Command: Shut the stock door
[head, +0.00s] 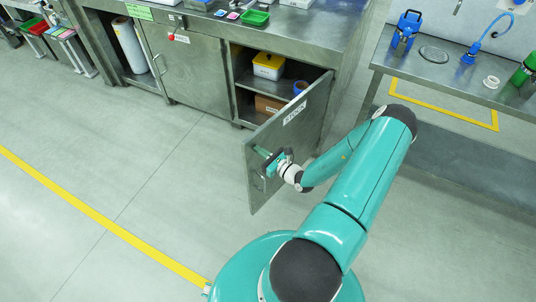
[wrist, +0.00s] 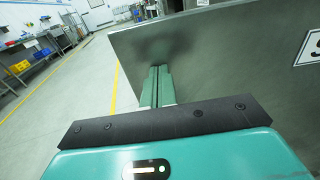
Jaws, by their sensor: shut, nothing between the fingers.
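The stock door (head: 291,139) is a grey metal panel with a white "STOCK" label, standing wide open from the cupboard at its right-hand hinge side. It also fills the right of the wrist view (wrist: 225,65). My gripper (head: 262,153) is at the outer face of the door near its free edge; the fingers also show in the wrist view (wrist: 157,85), shut together with nothing between them. The fingertips are close to the door face; I cannot tell whether they touch it. The open stock compartment (head: 243,68) shows its shelves.
A yellow container (head: 268,66) sits on the upper shelf and a brown box (head: 268,105) below. A closed cupboard door (head: 188,65) is to the left. A steel bench (head: 460,85) with blue items stands at the right. The floor at left is clear.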

